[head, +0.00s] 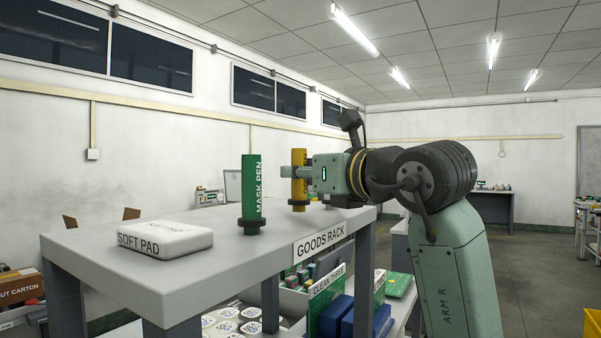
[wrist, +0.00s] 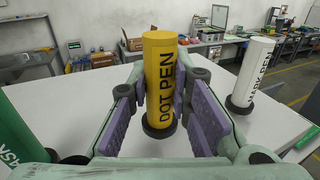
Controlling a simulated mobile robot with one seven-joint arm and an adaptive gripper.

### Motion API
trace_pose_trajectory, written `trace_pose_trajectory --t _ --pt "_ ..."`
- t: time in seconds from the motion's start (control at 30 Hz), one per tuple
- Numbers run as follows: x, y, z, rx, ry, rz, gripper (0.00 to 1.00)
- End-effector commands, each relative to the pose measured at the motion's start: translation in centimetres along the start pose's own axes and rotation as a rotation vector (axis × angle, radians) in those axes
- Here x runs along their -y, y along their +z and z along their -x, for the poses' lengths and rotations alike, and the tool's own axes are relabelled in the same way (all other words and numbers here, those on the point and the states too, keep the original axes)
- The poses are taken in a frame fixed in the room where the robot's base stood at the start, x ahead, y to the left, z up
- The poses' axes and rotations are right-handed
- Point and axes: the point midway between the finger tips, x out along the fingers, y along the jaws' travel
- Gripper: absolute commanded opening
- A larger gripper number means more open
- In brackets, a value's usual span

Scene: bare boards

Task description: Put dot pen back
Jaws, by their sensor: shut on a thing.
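The dot pen (head: 299,187) is a yellow upright cylinder with a dark ring at its foot. My gripper (head: 297,172) comes from the right in the head view and is shut on its body. In the wrist view the dot pen (wrist: 161,75) stands between my two purple finger pads, its lettering facing me. Its dark foot is at or just over the pale top of the goods rack (head: 190,262); I cannot tell whether it touches.
A green mask pen (head: 251,188) stands upright left of the dot pen. A white soft pad (head: 165,239) lies near the rack's left end. In the wrist view a white mark pen (wrist: 252,70) stands to the right. Bare rack top lies between them.

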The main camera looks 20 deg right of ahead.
Motion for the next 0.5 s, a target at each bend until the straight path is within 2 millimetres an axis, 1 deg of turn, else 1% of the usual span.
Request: trace_pose_trajectory --t 0.1,0.37,0.5 --pt "0.0 -0.8 0.0 0.001 0.000 0.000 0.00" --pt "0.0 -1.0 0.0 0.001 0.000 0.001 0.00" --pt "0.0 -1.5 0.0 0.000 -0.001 0.001 0.00"
